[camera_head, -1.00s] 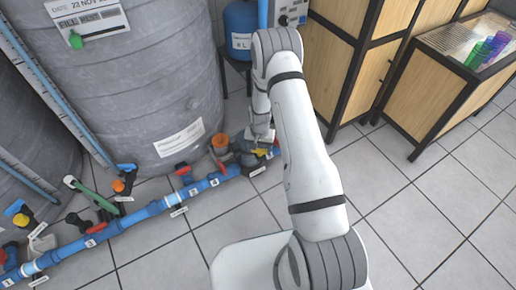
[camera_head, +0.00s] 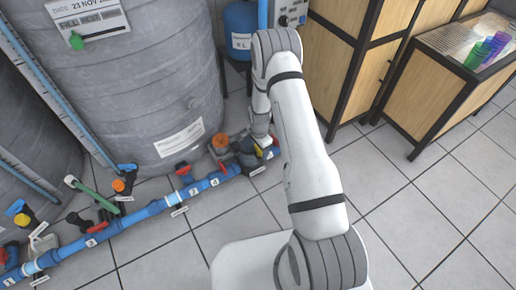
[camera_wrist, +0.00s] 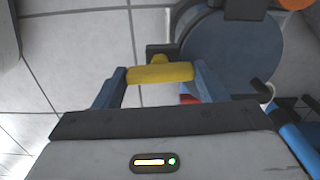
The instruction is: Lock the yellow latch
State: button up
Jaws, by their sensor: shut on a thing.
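The yellow latch (camera_head: 258,148) is at the right end of the blue pipe on the floor, partly hidden by my wrist. In the wrist view the yellow latch (camera_wrist: 160,73) lies crosswise between my two blue-grey fingers. My gripper (camera_wrist: 158,80) is shut on it, one finger at each end. In the head view my gripper (camera_head: 250,147) reaches down to the latch, and its fingertips are hard to make out.
The blue pipe (camera_head: 150,211) with several coloured valves runs along the floor. An orange cap (camera_head: 220,140) is just left of my gripper. A large grey tank (camera_head: 150,85) stands behind. Wooden cabinets (camera_head: 343,65) stand right. Floor tiles in front are clear.

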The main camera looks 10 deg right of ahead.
jog(key=shift+s+d+f+m, duration=0.15)
jog(key=shift+s+m, duration=0.1)
jog(key=shift+m, duration=0.15)
jog(key=o, duration=1)
jog(key=shift+w, duration=0.1)
jog(key=shift+r, duration=0.35)
notch_tip(320, 180, up, 7)
jog(key=p, duration=0.2)
jog(key=shift+r+p, duration=0.2)
jog(key=shift+p, duration=0.2)
